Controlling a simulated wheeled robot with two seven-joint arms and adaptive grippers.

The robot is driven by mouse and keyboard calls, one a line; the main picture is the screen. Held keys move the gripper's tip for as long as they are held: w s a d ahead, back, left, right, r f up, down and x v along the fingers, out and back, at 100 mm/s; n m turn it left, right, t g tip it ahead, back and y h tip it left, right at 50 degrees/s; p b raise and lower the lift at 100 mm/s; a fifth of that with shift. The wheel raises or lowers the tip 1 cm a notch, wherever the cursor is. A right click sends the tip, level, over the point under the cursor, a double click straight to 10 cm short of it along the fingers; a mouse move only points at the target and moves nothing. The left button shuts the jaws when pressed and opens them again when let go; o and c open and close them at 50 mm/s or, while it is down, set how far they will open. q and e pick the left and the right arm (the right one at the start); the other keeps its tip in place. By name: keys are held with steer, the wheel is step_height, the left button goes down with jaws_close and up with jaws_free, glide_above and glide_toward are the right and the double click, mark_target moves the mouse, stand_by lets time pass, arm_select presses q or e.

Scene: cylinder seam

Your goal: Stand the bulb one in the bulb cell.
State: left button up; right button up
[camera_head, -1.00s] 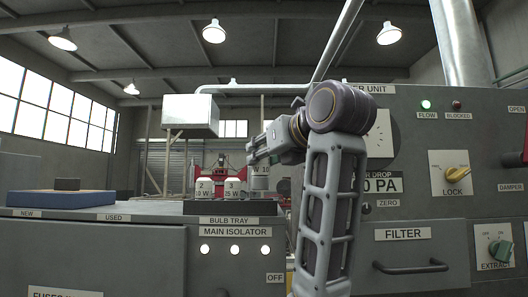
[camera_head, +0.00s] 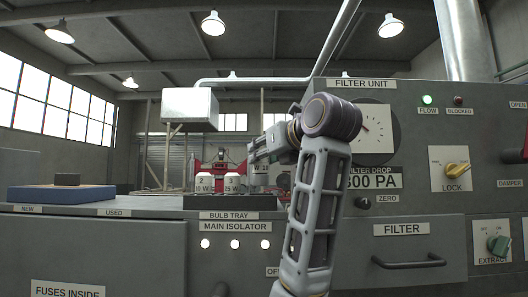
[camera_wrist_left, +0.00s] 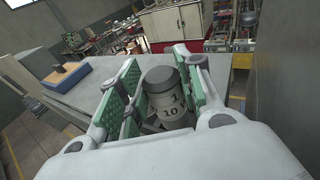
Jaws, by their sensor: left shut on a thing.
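Bulb 1 (camera_wrist_left: 165,95), a grey-white cylinder with a darker cap, marked 1 and 10, is between the green pads of my left gripper (camera_wrist_left: 160,78). In the head view my left gripper (camera_head: 262,150) is at the right end of the bulb tray (camera_head: 212,202), and bulb 1 (camera_head: 261,168) is partly hidden behind it. Its label sits a little higher than those of its neighbours; I cannot tell if its foot is clear of the tray. Bulbs 2 (camera_head: 204,181) and 3 (camera_head: 233,181) stand in the tray. I cannot make out a bulb cell. My right gripper is not seen.
A blue pad (camera_head: 60,195) with a dark block (camera_head: 67,179) lies at the left of the bench top. The filter unit (camera_head: 400,150) rises close on the right, with a gauge, a lock knob (camera_head: 458,169) and an extract knob (camera_head: 498,245). Bench space between pad and tray is clear.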

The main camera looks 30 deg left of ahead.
mark_target(268, 171)
arm_select(q)
steer(key=shift+w+a+f, duration=0.1)
steer(key=shift+w+a, duration=0.45)
steer(key=shift+w, duration=0.35)
steer(key=shift+d+f+b, duration=0.1)
steer(key=shift+f+b, duration=0.65)
steer(key=shift+f, duration=0.45)
steer(key=shift+f+b, duration=0.85)
steer(key=shift+f, duration=0.25)
steer(key=o, duration=1.1)
steer(key=shift+s, duration=0.1)
steer(key=shift+v, duration=3.7)
